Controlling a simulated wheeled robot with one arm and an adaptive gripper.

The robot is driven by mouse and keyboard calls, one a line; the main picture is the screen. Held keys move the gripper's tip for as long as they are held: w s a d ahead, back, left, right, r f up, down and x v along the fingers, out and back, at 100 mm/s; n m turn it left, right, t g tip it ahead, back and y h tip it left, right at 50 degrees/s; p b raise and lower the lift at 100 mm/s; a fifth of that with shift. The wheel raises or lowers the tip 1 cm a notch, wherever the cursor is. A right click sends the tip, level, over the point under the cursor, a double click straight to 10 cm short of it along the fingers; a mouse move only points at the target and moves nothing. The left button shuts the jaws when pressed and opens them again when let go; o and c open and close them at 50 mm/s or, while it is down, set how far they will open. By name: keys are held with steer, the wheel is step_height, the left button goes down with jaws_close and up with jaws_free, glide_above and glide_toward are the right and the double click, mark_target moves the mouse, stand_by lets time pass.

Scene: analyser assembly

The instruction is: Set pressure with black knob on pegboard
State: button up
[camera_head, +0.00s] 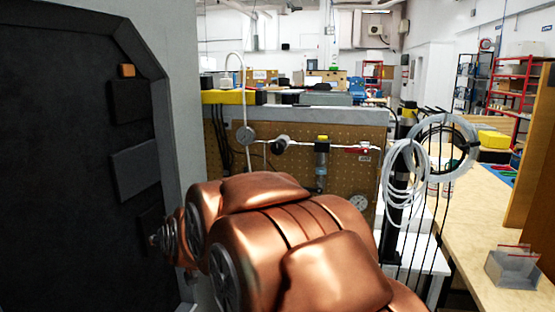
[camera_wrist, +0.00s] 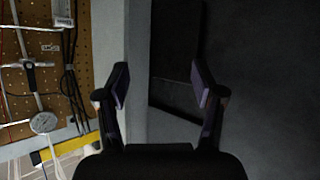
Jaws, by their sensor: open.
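The brown pegboard (camera_head: 290,180) stands behind my copper arm in the head view, carrying pipes and fittings. A small dark knob-like part (camera_head: 281,142) sits on its upper pipe; I cannot tell for sure that it is the black knob. In the wrist view the pegboard (camera_wrist: 45,50) is at the left edge, with a round gauge (camera_wrist: 44,122) and pipes, apart from my gripper. My gripper (camera_wrist: 160,85) is open and empty, its two fingers pointing at a dark panel and grey wall. My arm hides the lower part of the pegboard in the head view.
A large dark panel (camera_head: 80,170) in a grey frame stands close on the left. Coiled white tubing (camera_head: 407,175) and black cables hang right of the pegboard. A wooden bench (camera_head: 480,225) with a small open box (camera_head: 513,267) is at the right.

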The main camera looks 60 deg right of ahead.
steer(key=d+r+m+t+h+b, duration=0.1)
steer(key=d+r+h, duration=0.15)
steer(key=d, duration=0.45)
steer(key=d+r+m+t+h+b, duration=0.1)
steer(key=d+r+m+h+b, duration=0.1)
steer(key=d+h, duration=0.35)
steer(key=m+g+h+b, duration=0.3)
steer(key=m+g+h, duration=0.1)
steer(key=h, duration=0.4)
glide_toward(277, 150)
steer(key=x, duration=0.3)
steer(key=shift+p+x, duration=0.45)
steer(key=shift+x, duration=3.6)
steer(key=c, duration=1.2)
